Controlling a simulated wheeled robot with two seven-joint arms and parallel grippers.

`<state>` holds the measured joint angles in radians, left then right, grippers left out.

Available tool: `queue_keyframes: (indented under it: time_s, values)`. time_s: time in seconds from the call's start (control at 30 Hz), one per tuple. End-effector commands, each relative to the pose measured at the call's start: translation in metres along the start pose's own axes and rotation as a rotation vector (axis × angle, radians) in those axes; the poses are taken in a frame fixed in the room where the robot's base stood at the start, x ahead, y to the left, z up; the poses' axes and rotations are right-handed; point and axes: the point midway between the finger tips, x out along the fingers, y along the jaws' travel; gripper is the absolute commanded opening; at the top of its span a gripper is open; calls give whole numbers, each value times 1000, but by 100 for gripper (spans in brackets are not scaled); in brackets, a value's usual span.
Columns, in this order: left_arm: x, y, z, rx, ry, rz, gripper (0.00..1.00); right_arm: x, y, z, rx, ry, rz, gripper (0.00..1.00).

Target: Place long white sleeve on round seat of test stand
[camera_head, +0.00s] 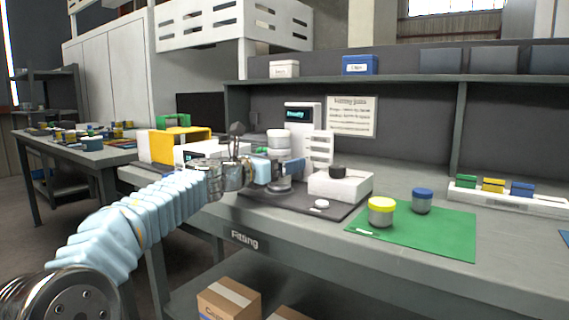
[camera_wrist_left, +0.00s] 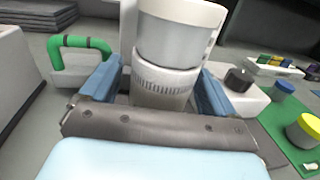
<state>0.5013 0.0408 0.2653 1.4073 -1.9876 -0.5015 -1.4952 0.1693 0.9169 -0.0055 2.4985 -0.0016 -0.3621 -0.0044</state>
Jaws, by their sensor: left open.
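The test stand (camera_head: 303,118) has a lit display and stands at the back of a dark mat. A white and grey cylindrical stack (camera_head: 278,140) stands upright in front of it, over a dark round base (camera_head: 280,187). In the left wrist view the stack shows a wide white-rimmed top, a white band (camera_wrist_left: 166,78) and a knurled grey part below. I cannot tell which part is the long white sleeve; the seat contact is hidden. My left gripper (camera_head: 278,171) is open, its blue fingers (camera_wrist_left: 156,88) on either side of the stack's lower part. My right gripper is not in view.
A white block with a black knob (camera_head: 338,186) sits right of the stand. A green mat (camera_head: 436,232) holds a yellow-lidded jar (camera_head: 381,212) and a blue-lidded jar (camera_head: 422,201). A green-handled item (camera_wrist_left: 62,62) lies left of my gripper.

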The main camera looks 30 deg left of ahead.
Motion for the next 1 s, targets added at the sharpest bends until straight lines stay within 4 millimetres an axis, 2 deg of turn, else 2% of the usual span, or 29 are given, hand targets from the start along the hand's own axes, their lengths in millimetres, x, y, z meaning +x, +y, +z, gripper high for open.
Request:
queue_keyframes:
  time_s: [0.03,0.3,0.5,0.63,1.0]
  values:
    - [-11,0,-2,3,-1,4,89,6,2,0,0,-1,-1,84]
    - [-74,0,-2,2,-1,3,89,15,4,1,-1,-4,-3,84]
    - [-102,0,-1,2,-1,1,89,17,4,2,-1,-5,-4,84]
    - [-108,0,-1,0,0,0,89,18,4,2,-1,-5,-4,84]
    - [-108,0,-1,0,0,0,89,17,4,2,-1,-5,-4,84]
